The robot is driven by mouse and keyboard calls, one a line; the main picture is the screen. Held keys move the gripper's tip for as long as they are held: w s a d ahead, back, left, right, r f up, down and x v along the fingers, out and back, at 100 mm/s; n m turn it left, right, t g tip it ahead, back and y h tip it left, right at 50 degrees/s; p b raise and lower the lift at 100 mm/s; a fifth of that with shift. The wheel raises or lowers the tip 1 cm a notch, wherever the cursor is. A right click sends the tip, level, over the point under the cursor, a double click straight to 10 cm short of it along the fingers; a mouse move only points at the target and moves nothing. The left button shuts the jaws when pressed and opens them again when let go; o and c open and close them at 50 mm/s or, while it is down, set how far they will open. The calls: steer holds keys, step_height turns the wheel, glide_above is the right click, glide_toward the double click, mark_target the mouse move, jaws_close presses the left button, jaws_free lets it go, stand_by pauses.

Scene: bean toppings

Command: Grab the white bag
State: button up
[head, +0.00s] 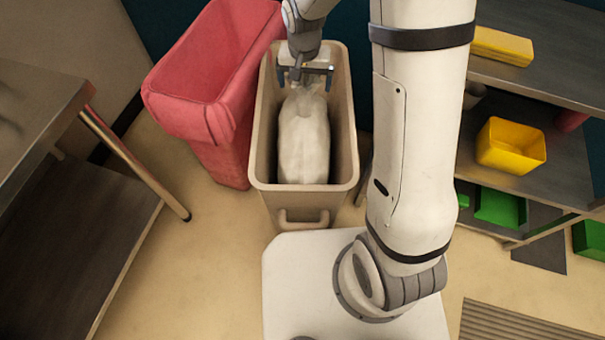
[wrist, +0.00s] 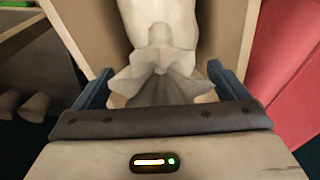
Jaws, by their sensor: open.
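The white bag (head: 304,140) lies inside a tall beige bin (head: 350,172) in the head view. Its gathered, knotted neck is at the far end, near my gripper (head: 305,76). My gripper is open at the bin's far end, pointing down at the neck. In the wrist view the white bag (wrist: 168,25) shows its knot and flared, ruffled top between the two blue fingers of my gripper (wrist: 158,90). The fingers stand apart on either side of the ruffle. Whether they touch it I cannot tell.
A red bin (head: 215,75) stands directly left of the beige bin. A metal table (head: 40,110) is at the left. Shelves (head: 550,85) at the right hold yellow containers (head: 511,146) and green ones (head: 500,207). Open floor (head: 200,270) lies at the front left.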

steer(key=f, duration=0.3)
steer(key=shift+w+f+b, duration=0.3)
steer(key=shift+w+b, duration=0.05)
steer(key=shift+c, duration=0.5)
steer(key=c, duration=1.9)
steer(key=shift+r, duration=0.15)
jaws_close()
